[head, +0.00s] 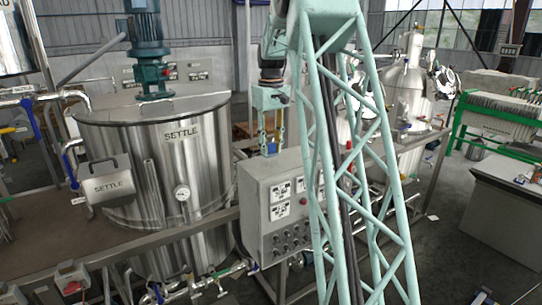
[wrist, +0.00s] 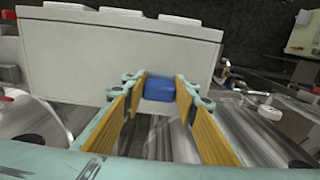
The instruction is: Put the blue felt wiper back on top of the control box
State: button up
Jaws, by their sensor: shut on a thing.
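The blue felt wiper (wrist: 159,89) is between the fingertips of my gripper (wrist: 160,92) in the wrist view, and both fingers close on it. The control box (head: 262,222) is a grey cabinet with gauges and knobs on its front, in the middle of the head view. In the head view my gripper (head: 269,148) points down by the back of the box's top. In the wrist view a pale box face (wrist: 110,55) lies beyond the fingertips, and the wiper overlaps its lower edge. I cannot tell whether the wiper touches the box.
A steel tank (head: 150,160) marked SETTLE stands left of the box, with a green motor (head: 147,45) on top. Pipes and valves (head: 200,285) run below. More steel vessels (head: 405,85) stand at the right. My lattice arm hides the box's right part.

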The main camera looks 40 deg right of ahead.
aim_at(271, 153)
jog(key=shift+f, duration=1.75)
jog(key=shift+f, duration=0.15)
jog(key=o, duration=0.9)
jog(key=shift+o, duration=0.2)
jog(key=shift+r, duration=6.15)
